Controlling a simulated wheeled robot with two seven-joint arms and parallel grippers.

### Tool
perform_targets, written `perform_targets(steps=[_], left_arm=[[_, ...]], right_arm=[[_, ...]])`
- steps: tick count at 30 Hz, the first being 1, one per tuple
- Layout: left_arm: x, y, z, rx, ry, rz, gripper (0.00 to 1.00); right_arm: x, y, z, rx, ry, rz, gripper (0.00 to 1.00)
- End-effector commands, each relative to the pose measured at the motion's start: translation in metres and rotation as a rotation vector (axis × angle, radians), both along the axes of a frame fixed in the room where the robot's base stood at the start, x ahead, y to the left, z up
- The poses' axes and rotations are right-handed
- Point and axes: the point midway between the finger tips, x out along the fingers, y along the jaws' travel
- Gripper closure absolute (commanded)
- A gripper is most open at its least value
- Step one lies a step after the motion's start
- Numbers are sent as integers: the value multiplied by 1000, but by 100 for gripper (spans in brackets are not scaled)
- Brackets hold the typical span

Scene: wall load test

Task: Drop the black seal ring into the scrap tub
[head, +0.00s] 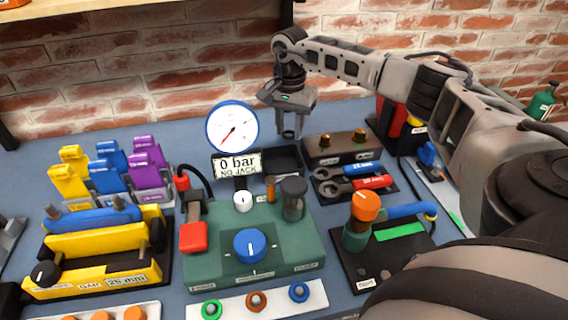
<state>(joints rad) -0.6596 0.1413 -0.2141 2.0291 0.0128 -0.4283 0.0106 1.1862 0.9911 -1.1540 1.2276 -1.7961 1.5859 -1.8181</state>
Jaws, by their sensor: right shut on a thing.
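My right gripper (290,136) points down at the back of the bench, just right of the pressure gauge. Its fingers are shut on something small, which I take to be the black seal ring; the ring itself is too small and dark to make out. Just below the fingers is a small black open container (297,160), which looks like the scrap tub. The sign and the green block partly hide it. The fingers appear above it, apart from its floor. My left gripper is not in view.
A white strip (230,304) at the front holds green, brown and blue rings. A brick wall is behind.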

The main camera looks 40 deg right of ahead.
Motion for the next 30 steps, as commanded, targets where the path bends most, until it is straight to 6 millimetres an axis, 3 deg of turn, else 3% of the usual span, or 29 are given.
perform_targets(steps=[10,11,13,23,30], left_arm=[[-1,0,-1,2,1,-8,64],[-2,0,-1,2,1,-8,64],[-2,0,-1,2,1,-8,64],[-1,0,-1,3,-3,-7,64],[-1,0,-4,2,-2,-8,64]], right_arm=[[0,0,-6,0,-1,0,89],[0,0,-6,0,-1,0,60],[0,0,-6,0,-1,0,43],[1,0,-3,0,-2,0,43],[2,0,33,2,-8,1,43]])
